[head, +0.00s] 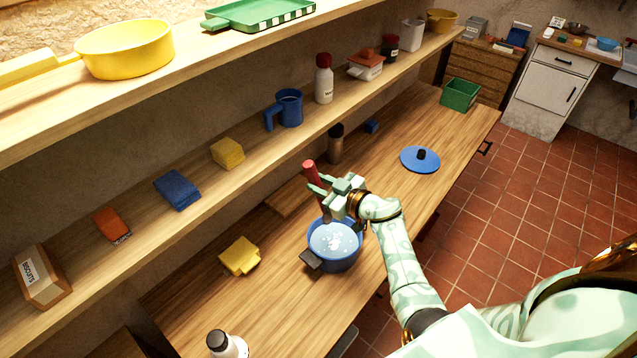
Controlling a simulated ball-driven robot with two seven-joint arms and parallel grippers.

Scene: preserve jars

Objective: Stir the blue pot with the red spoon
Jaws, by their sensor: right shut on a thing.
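The blue pot (343,263) stands on the wooden counter and holds pale liquid with white patches on its surface. One dark handle shows at its lower left. My right gripper (323,187) is above the far side of the pot, shut on the red spoon (310,174). The spoon is nearly upright, its red handle sticking up above the fingers. Its lower part runs down toward the pot, and its tip is hidden. A blue lid (420,160) with a dark knob lies on the counter to the right, apart from the pot. My left gripper is not in view.
A yellow cloth (239,256) lies left of the pot, and a white bottle (226,345) stands at the near edge. A brown grinder (335,144) and a green crate (459,95) stand farther back. The loaded shelf (200,215) overhangs the counter's left side. The counter around the lid is clear.

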